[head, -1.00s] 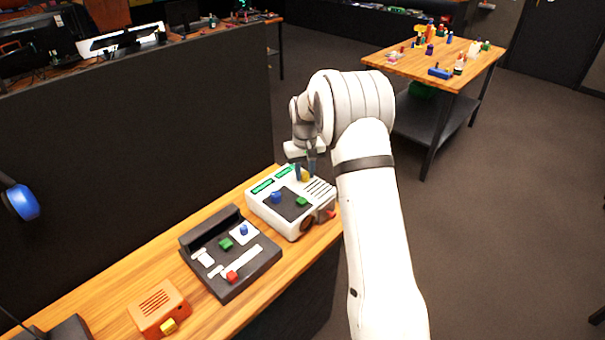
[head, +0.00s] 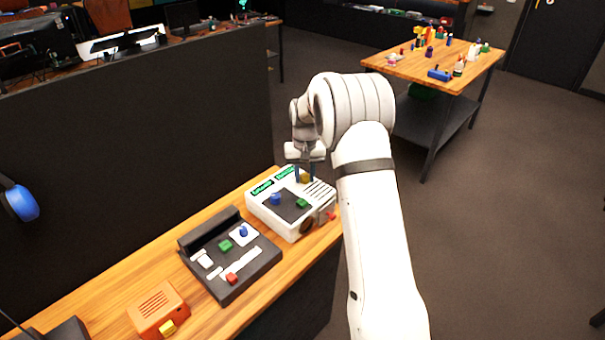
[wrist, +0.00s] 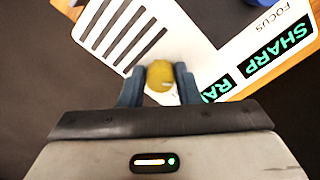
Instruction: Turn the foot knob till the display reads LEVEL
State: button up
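The yellow knob (wrist: 159,75) stands on the white device (head: 262,208), beside its vent slots. I cannot read a label by the knob. My gripper (wrist: 160,84) has its two blue fingers on either side of the knob, closed up to it. In the head view my gripper (head: 304,176) reaches down onto the knob from above. One display (wrist: 278,53) reads SHARP, with FOCUS printed beside it. A second display (wrist: 217,89) shows letters starting "RA"; the rest is hidden behind my finger and palm.
The device also carries a blue knob (head: 276,198), a green part (head: 302,203) and a red part (head: 331,215). A dark panel (head: 232,285) with several controls and an orange box (head: 158,311) stand on the same wooden bench.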

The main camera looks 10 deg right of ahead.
aim_at(305, 176)
jog(key=o, duration=0.4)
jog(key=shift+r, duration=0.1)
jog(key=shift+w+r+b, duration=0.1)
jog(key=shift+r+b, duration=0.25)
jog(key=shift+r, duration=3.55)
jog(key=s+r+t, duration=0.1)
jog(key=s+r, duration=0.4)
jog(key=s, duration=0.4)
jog(key=s+r+t, duration=0.1)
jog(key=s+r, duration=0.4)
jog(key=s, duration=0.5)
jog(key=shift+n+t, duration=0.5)
jog(key=s+f, duration=0.1)
jog(key=s, duration=0.5)
jog(key=s+f, duration=0.1)
jog(key=s, duration=0.5)
jog(key=s+f, duration=0.1)
jog(key=s, duration=0.5)
jog(key=shift+s+f, duration=0.2)
jog(key=shift+s, duration=0.1)
jog(key=shift+c, duration=0.2)
